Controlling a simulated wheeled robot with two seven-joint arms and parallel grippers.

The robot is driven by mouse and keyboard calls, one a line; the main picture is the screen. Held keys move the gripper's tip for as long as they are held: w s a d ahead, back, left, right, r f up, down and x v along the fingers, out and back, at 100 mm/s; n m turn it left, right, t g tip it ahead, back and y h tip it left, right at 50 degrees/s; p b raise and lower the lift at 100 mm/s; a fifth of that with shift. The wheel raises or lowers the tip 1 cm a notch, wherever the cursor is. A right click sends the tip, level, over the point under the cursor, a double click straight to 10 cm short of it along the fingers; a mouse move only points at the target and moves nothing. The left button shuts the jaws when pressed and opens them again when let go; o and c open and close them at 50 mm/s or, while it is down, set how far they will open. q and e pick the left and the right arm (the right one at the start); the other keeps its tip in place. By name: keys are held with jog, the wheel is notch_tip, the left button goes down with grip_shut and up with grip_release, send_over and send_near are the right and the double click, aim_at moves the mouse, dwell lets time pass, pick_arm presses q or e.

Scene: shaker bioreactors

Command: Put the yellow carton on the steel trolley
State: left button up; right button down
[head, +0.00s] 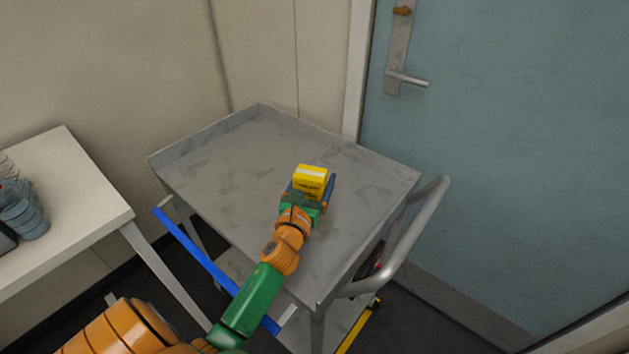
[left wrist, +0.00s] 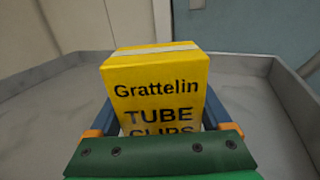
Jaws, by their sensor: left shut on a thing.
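The yellow carton (head: 311,179) is held by my left gripper (head: 313,190) over the middle-right part of the steel trolley's top tray (head: 215,180). In the left wrist view the carton (left wrist: 155,85) stands upright between the two fingers and reads "Grattelin TUBE CLIPS". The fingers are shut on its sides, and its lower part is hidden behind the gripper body. I cannot tell whether the carton's base touches the tray. The tray surface (left wrist: 265,100) shows on both sides of the carton. My right gripper is not in view.
The tray is otherwise empty and has a raised rim. A tubular handle (head: 405,240) is at its right. A white table (head: 80,205) with glassware (head: 22,212) stands at the left. A blue door (head: 500,130) and pale walls are behind.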

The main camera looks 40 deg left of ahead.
aim_at(307, 196)
pick_arm(q)
jog(key=o, duration=1.1)
jog(key=shift+f, duration=0.15)
jog(key=shift+c, duration=0.2)
jog(key=shift+o, duration=1.2)
jog(key=shift+r, duration=0.3)
jog(key=v, duration=0.5)
jog(key=b+v, duration=0.1)
jog(key=v, duration=0.5)
jog(key=shift+s+f, duration=0.1)
jog(key=shift+f, duration=0.1)
jog(key=shift+s+d+r, duration=0.15)
jog(key=shift+s, duration=0.25)
